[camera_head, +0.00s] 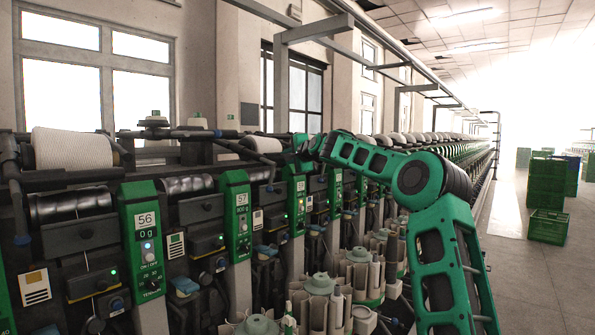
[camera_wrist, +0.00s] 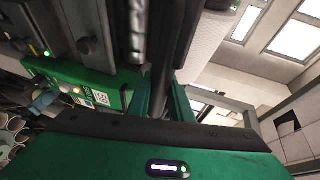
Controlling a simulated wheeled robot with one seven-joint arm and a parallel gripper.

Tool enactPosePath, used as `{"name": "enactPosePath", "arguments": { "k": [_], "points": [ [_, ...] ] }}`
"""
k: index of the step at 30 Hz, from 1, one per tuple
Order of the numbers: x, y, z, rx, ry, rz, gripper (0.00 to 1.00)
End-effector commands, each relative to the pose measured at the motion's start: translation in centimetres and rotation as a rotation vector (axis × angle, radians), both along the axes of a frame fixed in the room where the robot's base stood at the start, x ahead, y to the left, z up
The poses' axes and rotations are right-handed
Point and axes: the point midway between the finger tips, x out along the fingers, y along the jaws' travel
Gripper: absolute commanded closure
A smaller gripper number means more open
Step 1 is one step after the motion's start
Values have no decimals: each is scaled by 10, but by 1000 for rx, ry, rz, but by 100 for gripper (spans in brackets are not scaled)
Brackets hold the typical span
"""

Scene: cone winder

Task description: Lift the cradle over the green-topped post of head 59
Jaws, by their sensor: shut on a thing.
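In the wrist view my gripper (camera_wrist: 163,90) has its two green fingers closed on a dark bar (camera_wrist: 166,68), which looks like part of the cradle. The rest of the cradle is hard to separate from the dark machine parts. A green post (camera_wrist: 100,95) with lights and a number label, seemingly 59, lies left of the fingers. A pale yarn package (camera_wrist: 212,45) is right of the bar. In the head view my arm reaches across to the row of heads, and its far end (camera_head: 302,143) is small and partly hidden. I cannot tell the cradle's height against the post.
Posts 56 (camera_head: 147,245) and 57 (camera_head: 238,215) stand at the left with a large white package (camera_head: 72,149) behind. Bobbin magazines (camera_head: 318,285) fill the front below my arm. An overhead rail (camera_head: 375,45) runs along the row. The aisle floor (camera_head: 535,285) at right is clear near green crates (camera_head: 547,185).

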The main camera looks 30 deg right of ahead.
Motion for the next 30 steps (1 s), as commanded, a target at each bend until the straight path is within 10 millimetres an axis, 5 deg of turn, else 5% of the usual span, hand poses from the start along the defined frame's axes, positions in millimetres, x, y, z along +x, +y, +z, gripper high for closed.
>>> {"name": "enactPosePath", "arguments": {
  "k": [3, 9, 23, 24, 25, 30],
  "points": [
    [-4, 7, 40, -3, -8, 6, 100],
    [-6, 7, 71, -1, -4, 8, 100],
    [-7, 8, 78, -1, 2, 10, 100],
    [-7, 8, 78, -1, 2, 10, 71],
    [-7, 8, 78, -1, 3, 10, 64],
    [-7, 7, 78, -1, 2, 9, 62]
  ]
}}
